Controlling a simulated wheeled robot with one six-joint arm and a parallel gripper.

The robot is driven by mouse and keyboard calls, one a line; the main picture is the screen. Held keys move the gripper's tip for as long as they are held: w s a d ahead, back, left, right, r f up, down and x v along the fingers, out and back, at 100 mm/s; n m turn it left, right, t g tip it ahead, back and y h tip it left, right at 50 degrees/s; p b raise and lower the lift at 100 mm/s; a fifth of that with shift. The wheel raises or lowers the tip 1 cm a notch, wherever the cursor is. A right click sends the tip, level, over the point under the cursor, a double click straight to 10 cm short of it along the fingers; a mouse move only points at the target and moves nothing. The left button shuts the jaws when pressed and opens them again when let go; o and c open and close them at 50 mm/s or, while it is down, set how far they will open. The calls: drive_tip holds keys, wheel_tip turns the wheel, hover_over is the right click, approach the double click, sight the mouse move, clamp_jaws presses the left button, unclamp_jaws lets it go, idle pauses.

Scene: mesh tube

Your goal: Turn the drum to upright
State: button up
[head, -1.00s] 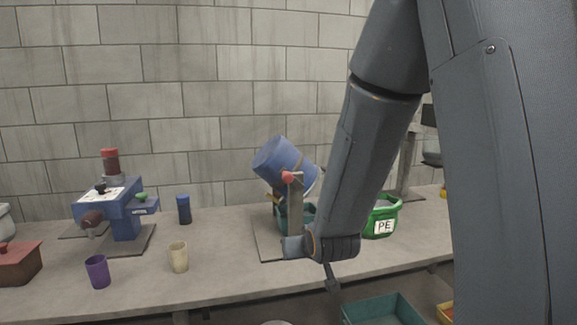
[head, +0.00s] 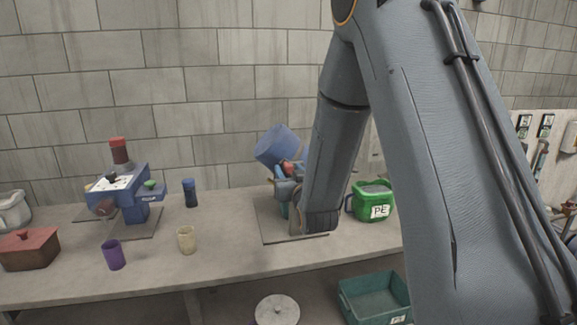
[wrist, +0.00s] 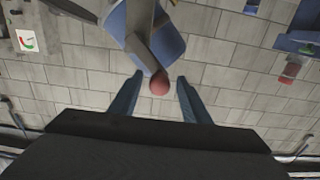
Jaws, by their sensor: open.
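The blue drum (head: 276,146) sits tilted on its stand at the back of the bench, its upper end leaning to the left in the head view. It also shows at the top of the wrist view (wrist: 172,46). A red ball knob (wrist: 159,84) is on the drum's mount. My gripper (wrist: 155,88) is open, and in the wrist view its two fingers stand on either side of the red knob without visibly touching it. In the head view my arm hides much of the stand, and the gripper's fingertips are hard to make out there.
A green PE bucket (head: 372,203) stands close to the right of my wrist. To the left are a blue machine (head: 130,190), a dark blue cup (head: 190,192), a cream cup (head: 186,240) and a purple cup (head: 114,255). A teal crate (head: 375,299) sits below the bench edge.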

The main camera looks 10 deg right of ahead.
drive_tip(key=shift+w, duration=0.9)
drive_tip(key=shift+c, duration=0.4)
clamp_jaws()
drive_tip(key=shift+w+d+f, duration=0.1)
drive_tip(key=shift+d, duration=0.05)
